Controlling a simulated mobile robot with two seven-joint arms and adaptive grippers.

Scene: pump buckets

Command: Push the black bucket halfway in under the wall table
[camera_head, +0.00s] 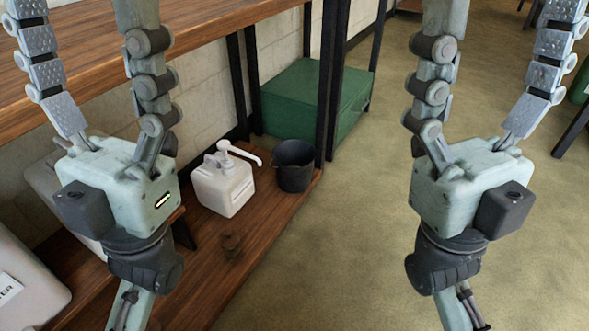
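The black bucket (294,168) stands upright on a low wooden board (262,235), near its far right end and close to a black table leg (328,85). A wooden table top (190,35), seemingly the wall table, runs along the pale block wall above the board. My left gripper (82,12) is at the upper left with its two fingers spread apart and nothing between them. My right gripper (497,12) is at the upper right over the floor, also with fingers spread and empty. Both grippers are apart from the bucket. Their fingertips lie at or beyond the picture's top edge.
A white pump container (223,185) stands just left of the bucket. A green box (315,100) sits behind the black legs. Pale containers (22,285) are at the left, partly hidden by my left arm. The floor (350,240) between my arms is clear.

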